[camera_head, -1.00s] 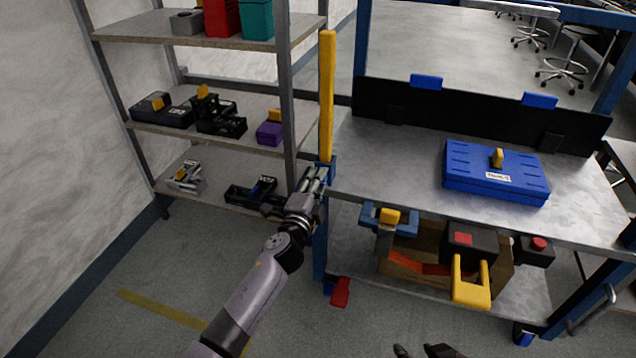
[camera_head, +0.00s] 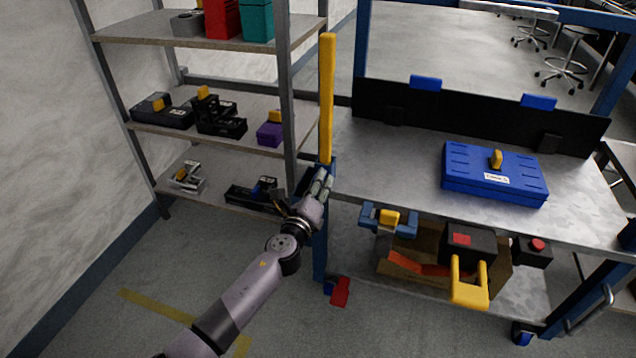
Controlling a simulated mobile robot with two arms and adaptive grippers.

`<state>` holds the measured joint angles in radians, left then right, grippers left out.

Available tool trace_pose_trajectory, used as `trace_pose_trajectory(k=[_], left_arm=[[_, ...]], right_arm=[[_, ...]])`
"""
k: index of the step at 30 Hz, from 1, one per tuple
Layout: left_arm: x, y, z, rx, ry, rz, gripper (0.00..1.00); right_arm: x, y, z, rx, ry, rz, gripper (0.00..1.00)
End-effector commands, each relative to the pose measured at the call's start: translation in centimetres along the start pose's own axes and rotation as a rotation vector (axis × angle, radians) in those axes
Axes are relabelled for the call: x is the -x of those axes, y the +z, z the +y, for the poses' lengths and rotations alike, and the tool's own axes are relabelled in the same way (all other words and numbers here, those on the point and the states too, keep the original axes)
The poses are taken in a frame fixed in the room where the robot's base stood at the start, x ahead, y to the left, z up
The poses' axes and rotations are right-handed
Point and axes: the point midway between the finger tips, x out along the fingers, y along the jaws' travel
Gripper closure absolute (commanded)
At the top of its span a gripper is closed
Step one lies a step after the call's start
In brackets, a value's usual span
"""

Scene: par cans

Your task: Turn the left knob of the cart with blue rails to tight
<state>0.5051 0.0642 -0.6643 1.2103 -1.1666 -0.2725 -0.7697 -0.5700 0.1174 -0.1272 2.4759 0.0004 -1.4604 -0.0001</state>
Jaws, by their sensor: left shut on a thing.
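The cart with blue rails (camera_head: 319,262) stands right of centre, with a grey top and a blue left post. A yellow upright bar (camera_head: 327,95) rises from that post. My left gripper (camera_head: 322,181) is at the left post, just under the foot of the yellow bar, and is shut. The left knob lies behind its fingers and is hidden, so its turn angle cannot be told. My right gripper is not in view.
A blue case (camera_head: 460,185) lies on the cart top. A cardboard box (camera_head: 428,245) and a black box with a yellow handle (camera_head: 469,243) are on the lower level. A grey shelf (camera_head: 190,135) with several items stands close on the left.

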Motion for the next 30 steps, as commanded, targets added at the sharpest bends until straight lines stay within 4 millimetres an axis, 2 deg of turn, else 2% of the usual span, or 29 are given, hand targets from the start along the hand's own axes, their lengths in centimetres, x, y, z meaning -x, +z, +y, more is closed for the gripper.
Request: trace_pose_trajectory(k=[8, 18, 30], left_arm=[[0.0, -0.1, 0.0, -0.230, 0.000, 0.004, 1.00], [0.0, -0.1, 0.1, -0.400, 0.001, 0.003, 1.00], [0.1, -0.2, 0.2, -0.447, 0.001, 0.004, 1.00]], right_arm=[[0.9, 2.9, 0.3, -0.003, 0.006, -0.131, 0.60], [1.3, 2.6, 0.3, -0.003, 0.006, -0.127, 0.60], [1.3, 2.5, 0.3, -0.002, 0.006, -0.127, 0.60]])
